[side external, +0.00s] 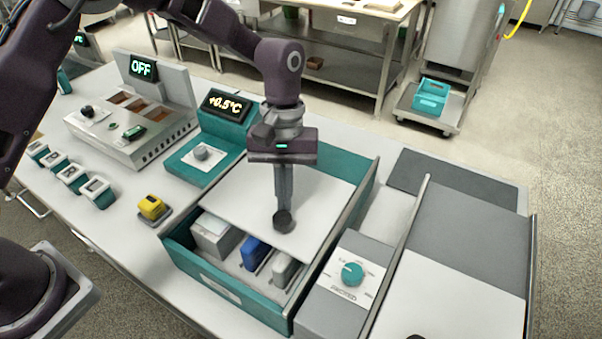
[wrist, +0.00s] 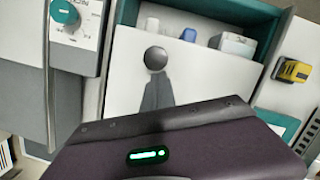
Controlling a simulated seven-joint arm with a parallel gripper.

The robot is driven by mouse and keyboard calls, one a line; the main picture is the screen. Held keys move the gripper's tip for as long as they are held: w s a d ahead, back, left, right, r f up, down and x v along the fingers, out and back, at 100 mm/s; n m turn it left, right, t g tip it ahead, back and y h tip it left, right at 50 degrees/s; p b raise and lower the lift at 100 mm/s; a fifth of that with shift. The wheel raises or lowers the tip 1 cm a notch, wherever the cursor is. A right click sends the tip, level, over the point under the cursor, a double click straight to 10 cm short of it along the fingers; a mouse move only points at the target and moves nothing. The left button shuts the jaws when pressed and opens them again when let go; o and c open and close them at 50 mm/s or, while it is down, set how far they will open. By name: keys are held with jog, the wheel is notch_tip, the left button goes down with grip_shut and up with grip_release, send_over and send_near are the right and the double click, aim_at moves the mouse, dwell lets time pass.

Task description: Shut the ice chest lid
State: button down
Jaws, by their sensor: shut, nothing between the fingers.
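The ice chest (side external: 198,274) is a teal open-topped box on the bench. Its flat white lid (side external: 320,195) covers the far part of the opening; the near part is uncovered. A dark round knob (side external: 284,222) stands on the lid near its front edge, and it also shows in the wrist view (wrist: 155,58). My gripper (side external: 284,204) points down, shut and empty, with its fingertips at or just behind the knob. I cannot tell if they touch it. Grey, blue (side external: 256,251) and pale blocks show in the uncovered part.
A grey control box with a teal dial (side external: 351,273) stands right of the chest. A teal unit with a "+0.5°C" display (side external: 227,105) is behind left. A yellow device (side external: 152,207) sits left. Several small teal-and-white containers (side external: 72,178) line the bench further left.

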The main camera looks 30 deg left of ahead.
jog(key=s, duration=1)
jog(key=shift+s, duration=0.15)
jog(key=w, duration=0.1)
jog(key=w+a, duration=0.1)
jog(key=w, duration=0.2)
jog(key=shift+a, duration=0.4)
jog(key=v, duration=1)
jog(key=s+a+r+m+t, duration=0.2)
jog(key=s+a+r+t, duration=0.2)
jog(key=s+a+r, duration=0.4)
jog(key=s+a+r+m+t+y, duration=0.1)
jog(key=s+a+m+t, duration=0.2)
jog(key=s+a, duration=0.3)
jog(key=s+t, duration=0.1)
jog(key=s, duration=0.3)
